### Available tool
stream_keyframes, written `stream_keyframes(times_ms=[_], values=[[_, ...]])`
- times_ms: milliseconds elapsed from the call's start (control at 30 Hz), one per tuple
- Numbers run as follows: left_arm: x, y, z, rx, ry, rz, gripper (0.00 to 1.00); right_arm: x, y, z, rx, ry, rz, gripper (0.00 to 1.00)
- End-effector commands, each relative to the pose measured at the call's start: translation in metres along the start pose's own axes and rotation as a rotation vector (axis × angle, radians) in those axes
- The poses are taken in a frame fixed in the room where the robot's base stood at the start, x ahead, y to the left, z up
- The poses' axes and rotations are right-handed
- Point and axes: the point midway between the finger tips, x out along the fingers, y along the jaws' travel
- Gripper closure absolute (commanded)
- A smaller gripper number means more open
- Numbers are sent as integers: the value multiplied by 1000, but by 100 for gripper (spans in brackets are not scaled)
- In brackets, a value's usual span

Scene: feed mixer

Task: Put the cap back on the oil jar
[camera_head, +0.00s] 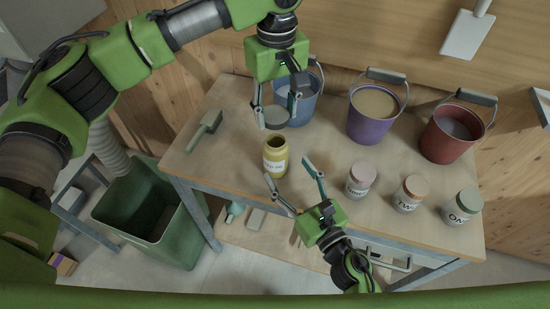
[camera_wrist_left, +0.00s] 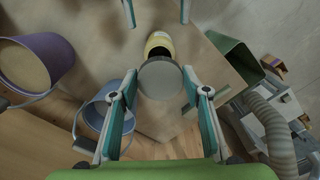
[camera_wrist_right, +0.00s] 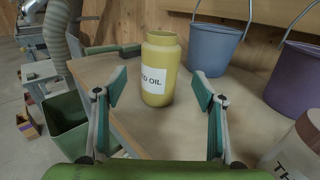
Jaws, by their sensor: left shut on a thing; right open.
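The yellow oil jar (camera_head: 276,160) stands upright and uncapped on the table, its dark mouth showing. The cap (camera_wrist_left: 160,78) shows between the fingers in the left wrist view and hides part of the jar (camera_wrist_left: 158,42). My right gripper (camera_head: 294,182) is open and empty in front of the jar, with the jar ahead between its fingers (camera_wrist_right: 160,92), not touching.
Blue (camera_head: 303,103), purple (camera_head: 367,127) and red (camera_head: 443,142) buckets stand along the back. Three labelled jars, THREE (camera_head: 360,181), TWO (camera_head: 410,195) and ONE (camera_head: 462,208), stand at the right. A green-handled tool (camera_head: 203,131) lies at the left. A green bin (camera_head: 150,220) stands on the floor.

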Motion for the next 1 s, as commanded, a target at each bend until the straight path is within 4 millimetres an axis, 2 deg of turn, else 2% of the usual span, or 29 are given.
stream_keyframes(times_ms=[33, 200, 400, 600, 867, 900, 1000], values=[[0, 0, 0, 1, 0, 0, 65, 12, 0, 1, -5, -3, 3, 36], [0, 0, 0, 1, 0, 0, 65, 44, 0, 1, -4, -2, 2, 36], [0, 0, 0, 1, 0, 0, 65, 70, 0, 0, -2, 0, 2, 36], [0, 0, 0, 1, 0, 0, 65, 80, 0, 0, -1, 1, 1, 36], [0, 0, 0, 1, 0, 0, 65, 80, 0, 0, -1, 2, 0, 36], [0, 0, 0, 1, 0, 0, 65, 80, 0, 0, -1, 1, 0, 41], [0, 0, 0, 1, 0, 0, 65, 80, 0, 0, -1, 1, 0, 67]])
